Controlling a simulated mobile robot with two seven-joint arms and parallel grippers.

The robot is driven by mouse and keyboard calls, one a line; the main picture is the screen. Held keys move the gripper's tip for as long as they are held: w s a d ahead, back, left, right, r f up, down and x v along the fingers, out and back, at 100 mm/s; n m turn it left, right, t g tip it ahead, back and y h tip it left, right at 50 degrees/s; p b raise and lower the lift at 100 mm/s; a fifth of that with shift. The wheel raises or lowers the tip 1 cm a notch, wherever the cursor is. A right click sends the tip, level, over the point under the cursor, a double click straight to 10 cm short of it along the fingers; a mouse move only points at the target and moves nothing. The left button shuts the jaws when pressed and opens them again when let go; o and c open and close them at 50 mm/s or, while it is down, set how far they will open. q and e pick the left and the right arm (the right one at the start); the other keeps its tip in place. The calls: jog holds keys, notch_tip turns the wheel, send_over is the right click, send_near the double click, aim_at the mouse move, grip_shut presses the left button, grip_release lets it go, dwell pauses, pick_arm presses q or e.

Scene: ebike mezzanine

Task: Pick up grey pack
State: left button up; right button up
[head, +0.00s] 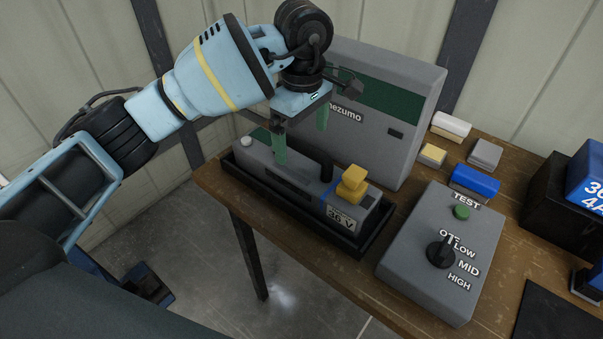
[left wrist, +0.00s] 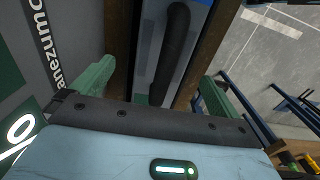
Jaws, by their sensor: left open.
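The grey pack (head: 300,190) lies in a long black tray (head: 290,222) at the table's front left edge. It has a blue stripe, a "36 V" label and a yellow connector (head: 351,183) at its right end. My left gripper (head: 301,138) is open, its green fingers pointing down over the pack's left and middle part. In the left wrist view, the pack's dark handle (left wrist: 172,50) shows between the open fingers (left wrist: 157,78). Nothing is visibly held; whether the fingers touch the pack, I cannot tell. My right gripper is not in view.
A grey cabinet (head: 418,110) stands close behind the tray. A control box (head: 415,275) with a black dial and green button sits to its right. Small yellow, grey, white and blue blocks (head: 475,181) lie behind the box. Open floor lies left of the table.

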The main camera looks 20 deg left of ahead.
aim_at(302, 165)
pick_arm(q)
jog(key=shift+s+f, duration=0.25)
jog(key=shift+f, duration=0.2)
notch_tip(302, 165, down, 3)
jog(key=shift+s+f+p, duration=0.1)
jog(key=shift+f+p, duration=0.05)
jog(key=shift+p, duration=0.25)
jog(key=shift+f, duration=0.4)
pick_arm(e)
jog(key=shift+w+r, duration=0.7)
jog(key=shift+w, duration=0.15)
pick_arm(q)
jog(key=c, duration=1.9)
jog(key=shift+r, duration=0.3)
jog(key=shift+c, duration=0.5)
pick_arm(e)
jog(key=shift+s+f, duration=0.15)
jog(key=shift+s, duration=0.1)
